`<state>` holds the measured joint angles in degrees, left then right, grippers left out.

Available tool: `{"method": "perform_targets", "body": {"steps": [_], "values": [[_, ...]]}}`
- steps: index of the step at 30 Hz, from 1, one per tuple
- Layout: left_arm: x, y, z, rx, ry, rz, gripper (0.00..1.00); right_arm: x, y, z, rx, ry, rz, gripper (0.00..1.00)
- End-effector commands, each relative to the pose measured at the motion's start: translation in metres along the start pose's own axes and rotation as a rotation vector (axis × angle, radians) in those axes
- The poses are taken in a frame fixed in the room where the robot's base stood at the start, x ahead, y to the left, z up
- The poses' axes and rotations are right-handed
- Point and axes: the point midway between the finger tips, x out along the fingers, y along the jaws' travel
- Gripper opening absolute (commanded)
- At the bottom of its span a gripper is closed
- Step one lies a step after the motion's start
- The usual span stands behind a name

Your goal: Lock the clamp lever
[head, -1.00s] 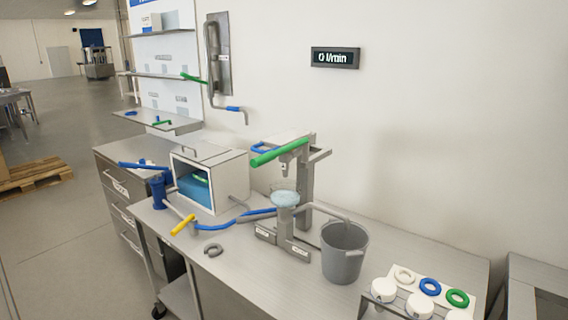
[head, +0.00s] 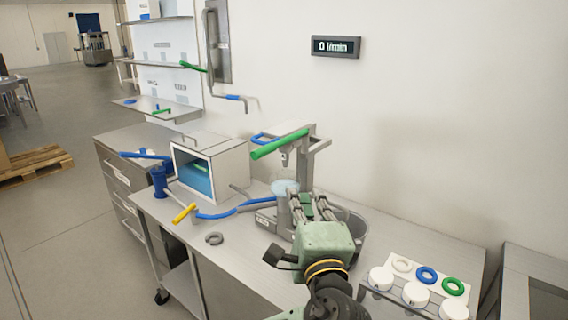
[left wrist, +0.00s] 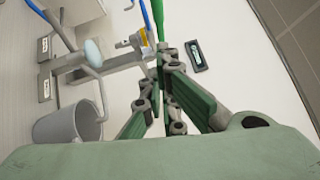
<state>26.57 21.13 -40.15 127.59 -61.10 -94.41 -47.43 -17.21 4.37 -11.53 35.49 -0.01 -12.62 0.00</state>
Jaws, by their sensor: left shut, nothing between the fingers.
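The filling stand (head: 308,170) is a grey column with a long green handle (head: 280,143) slanting across its top and a blue handle beside it. No lever is labelled as the clamp lever, so I cannot tell for certain which it is. A clear bowl (head: 284,187) sits at the stand's front; it also shows in the left wrist view (left wrist: 93,52). My left gripper (head: 310,200) is shut and empty, in front of the stand, hiding its lower part. In the left wrist view, the green handle (left wrist: 158,18) appears beyond the fingertips (left wrist: 166,55). My right gripper is not in view.
A grey bucket (head: 358,240) stands right of the stand, partly behind my left gripper. A white box (head: 232,168), a yellow handle (head: 184,213) and a grey ring (head: 214,238) are to the left. White-lidded jars (head: 415,293) and coloured rings (head: 427,275) sit at front right.

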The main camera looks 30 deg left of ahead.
Motion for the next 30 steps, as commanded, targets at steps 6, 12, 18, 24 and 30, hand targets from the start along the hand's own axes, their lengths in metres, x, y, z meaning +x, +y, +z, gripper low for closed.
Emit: {"method": "perform_targets", "body": {"steps": [6, 12, 18, 24, 30], "values": [[0.01, -0.001, 0.0, 0.002, -0.002, 0.001, 0.0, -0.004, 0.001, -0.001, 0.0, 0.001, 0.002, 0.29], [0.046, -0.003, 0.001, 0.005, -0.004, -0.001, 0.0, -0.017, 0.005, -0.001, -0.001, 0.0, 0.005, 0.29], [0.09, -0.004, 0.001, 0.004, -0.002, 0.0, 0.0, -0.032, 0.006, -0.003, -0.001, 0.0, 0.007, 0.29], [0.117, -0.002, 0.016, 0.003, -0.001, 0.002, 0.0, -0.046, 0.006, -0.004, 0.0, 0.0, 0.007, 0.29], [0.127, 0.001, 0.027, 0.001, 0.001, 0.003, 0.0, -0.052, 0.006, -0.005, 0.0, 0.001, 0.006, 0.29]]}}
